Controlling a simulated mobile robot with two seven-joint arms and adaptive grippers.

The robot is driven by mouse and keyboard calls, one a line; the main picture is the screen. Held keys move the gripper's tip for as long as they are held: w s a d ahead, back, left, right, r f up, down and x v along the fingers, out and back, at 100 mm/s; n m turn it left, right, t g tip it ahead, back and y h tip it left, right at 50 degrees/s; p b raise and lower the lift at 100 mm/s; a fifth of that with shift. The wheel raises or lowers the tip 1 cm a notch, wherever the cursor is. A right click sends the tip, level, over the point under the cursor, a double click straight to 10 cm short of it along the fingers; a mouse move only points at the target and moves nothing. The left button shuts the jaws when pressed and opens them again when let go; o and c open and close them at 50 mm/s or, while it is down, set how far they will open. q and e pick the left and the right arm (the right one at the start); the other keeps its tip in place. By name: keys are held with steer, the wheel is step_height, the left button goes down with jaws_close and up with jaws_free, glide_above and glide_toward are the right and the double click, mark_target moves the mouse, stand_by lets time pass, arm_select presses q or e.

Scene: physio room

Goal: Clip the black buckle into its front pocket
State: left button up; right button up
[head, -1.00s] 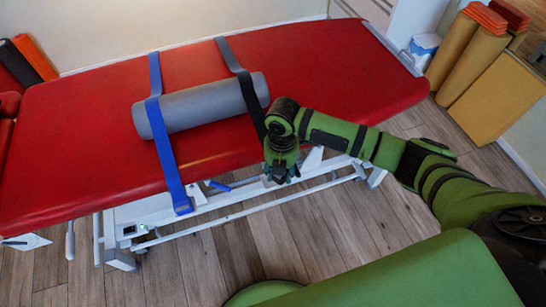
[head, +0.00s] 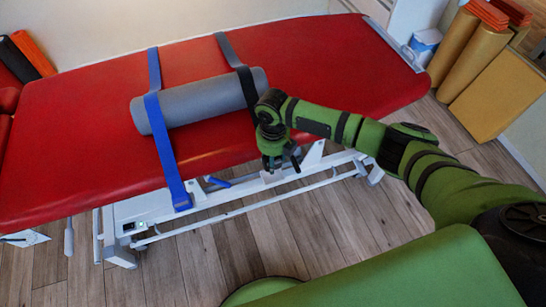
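A black strap (head: 247,88) runs over the right part of a grey roll (head: 195,103) on the red treatment table (head: 330,75). Its front end goes down behind my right gripper (head: 279,165). The black buckle and its front pocket cannot be made out; the gripper and wrist cover that part of the table's front edge. My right gripper points down at the front edge, by the strap's end. Its dark fingers are too small to tell whether they are apart or hold anything. My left gripper is out of view.
A blue strap (head: 163,140) crosses the roll's left part and hangs over the front edge. The table's white frame (head: 230,208) lies below. Orange and tan rolls (head: 460,55) stand at the right. The wooden floor in front is mostly clear.

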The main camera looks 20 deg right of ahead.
steer(key=b, duration=0.4)
glide_above(273, 177)
step_height(273, 177, down, 5)
steer(key=shift+w+r, duration=0.1)
steer(key=shift+f+b, duration=0.65)
steer(key=shift+f, duration=0.35)
steer(key=shift+f, duration=0.1)
steer(key=o, duration=1.3)
